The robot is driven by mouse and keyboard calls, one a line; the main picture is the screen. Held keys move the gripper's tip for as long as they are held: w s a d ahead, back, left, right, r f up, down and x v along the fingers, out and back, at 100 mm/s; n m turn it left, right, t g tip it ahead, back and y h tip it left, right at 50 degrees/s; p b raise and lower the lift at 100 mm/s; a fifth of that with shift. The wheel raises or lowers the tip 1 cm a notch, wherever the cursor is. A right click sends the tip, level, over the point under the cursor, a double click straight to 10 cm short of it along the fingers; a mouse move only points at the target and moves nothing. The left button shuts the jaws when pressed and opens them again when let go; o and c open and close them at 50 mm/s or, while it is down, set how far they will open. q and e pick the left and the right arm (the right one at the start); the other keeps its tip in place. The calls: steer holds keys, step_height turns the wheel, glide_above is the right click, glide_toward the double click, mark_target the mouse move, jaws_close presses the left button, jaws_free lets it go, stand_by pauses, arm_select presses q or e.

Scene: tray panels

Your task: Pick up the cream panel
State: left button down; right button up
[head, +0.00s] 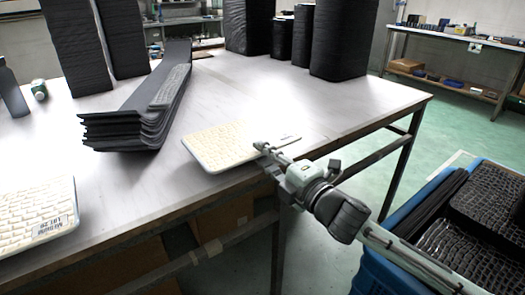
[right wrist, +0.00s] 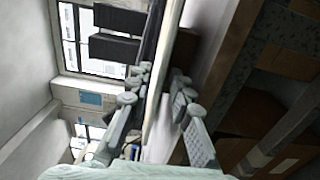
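A cream panel (head: 222,146) with a grid of raised cells lies flat near the front edge of the table, its near right corner by the edge. My right gripper (head: 270,150) is at the panel's right end. In the right wrist view the panel (right wrist: 162,85) shows edge-on as a thin pale strip between the fingers of the right gripper (right wrist: 161,82). The fingers stand apart, one on each side of it; firm contact does not show. A second cream panel (head: 28,212) with a white label lies at the left front of the table. My left gripper is not in view.
A stack of dark trays (head: 128,130) lies left of the panel on the table (head: 120,195). Tall black stacks (head: 340,38) stand at the back. A blue crate (head: 372,262) of black trays is at the lower right. Bare table lies behind the panel.

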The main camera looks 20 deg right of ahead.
steer(key=shift+c, duration=1.1)
jaws_close()
steer(key=shift+r, duration=0.15)
step_height(320, 180, up, 3)
steer(key=p, duration=0.3)
steer(key=shift+f, duration=0.4)
steer(key=s+d+r, duration=0.2)
steer(key=s+r, duration=0.2)
steer(key=s, duration=0.3)
steer(key=shift+s+d, duration=0.25)
steer(key=shift+d, duration=0.1)
